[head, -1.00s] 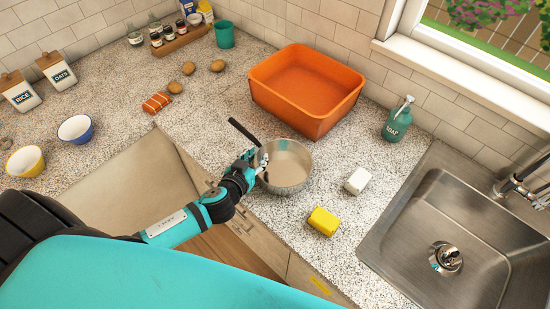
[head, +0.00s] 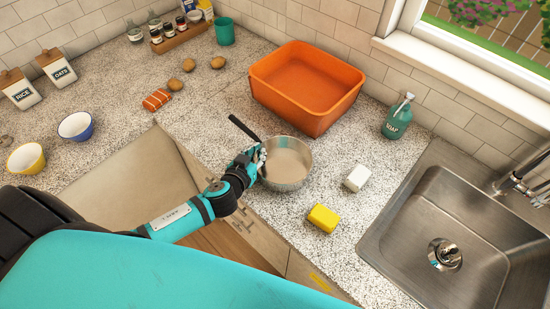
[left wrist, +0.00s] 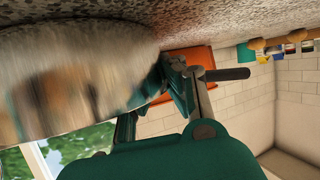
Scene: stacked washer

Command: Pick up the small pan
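The small pan (head: 287,163) is a round metal pan resting on the speckled counter, with a thin dark handle (head: 243,127) pointing up and left. My left gripper (head: 258,156) is at the pan's left side, where the handle meets the rim. In the left wrist view the blurred pan (left wrist: 70,80) fills the upper left, and the handle (left wrist: 228,74) extends right, past my left gripper's fingers (left wrist: 183,85). The fingers overlap the handle's base, but whether they are closed on it is unclear. My right gripper is not in view.
An orange tub (head: 305,110) stands behind the pan. A white block (head: 356,178) and a yellow sponge (head: 323,218) lie to its right, before the sink (head: 460,230). A soap bottle (head: 397,117) stands by the wall.

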